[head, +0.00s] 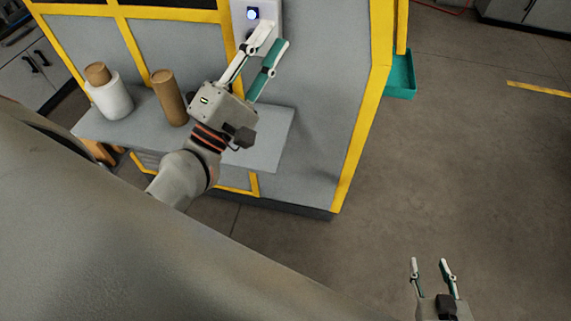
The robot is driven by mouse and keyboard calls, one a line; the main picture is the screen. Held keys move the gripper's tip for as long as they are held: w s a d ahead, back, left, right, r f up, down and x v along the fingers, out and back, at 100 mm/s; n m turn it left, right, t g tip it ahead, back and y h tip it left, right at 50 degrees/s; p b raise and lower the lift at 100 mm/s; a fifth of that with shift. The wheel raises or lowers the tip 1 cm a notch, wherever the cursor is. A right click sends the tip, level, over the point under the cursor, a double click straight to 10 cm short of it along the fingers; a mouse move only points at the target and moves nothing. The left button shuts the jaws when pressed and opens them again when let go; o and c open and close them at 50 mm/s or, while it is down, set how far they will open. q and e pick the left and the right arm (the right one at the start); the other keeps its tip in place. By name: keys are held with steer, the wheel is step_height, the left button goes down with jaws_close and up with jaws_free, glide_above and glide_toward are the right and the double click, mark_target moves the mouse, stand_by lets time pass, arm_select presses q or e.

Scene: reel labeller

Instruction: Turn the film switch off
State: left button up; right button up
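A pale control panel (272,8) is fixed to the grey machine face at the top of the head view. It carries a round, lit blue-white button or lamp (252,14). Just below that is a small dark part, partly covered by a finger; I cannot tell whether it is the film switch or how it is set. My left gripper (275,35) is open, its fingers apart and overlapping the panel's lower end. Contact cannot be told. My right gripper (430,263) is open and empty at the lower right, over the floor.
A grey shelf (268,140) juts from the machine below my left arm. Yellow frame bars (365,120) edge the machine. A teal bin (401,75) hangs at its right side. Floor on the right is clear.

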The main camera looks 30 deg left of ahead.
arm_select(q)
steer(key=s+d+f+m+g+h, duration=0.2)
steer(key=d+f+m+g+h, duration=0.35)
steer(key=d+f+m, duration=0.6)
steer(key=s+a+f+m+g+y, duration=0.1)
steer(key=a+f+m+g+y, duration=0.1)
steer(key=f+m, duration=0.3)
steer(key=a+f+m+g+y, duration=0.3)
steer(key=a+f+m+g, duration=0.1)
steer(key=f, duration=0.7)
steer(key=shift+s+a+m, duration=0.15)
steer(key=shift+s+m, duration=0.2)
steer(key=shift+m, duration=0.4)
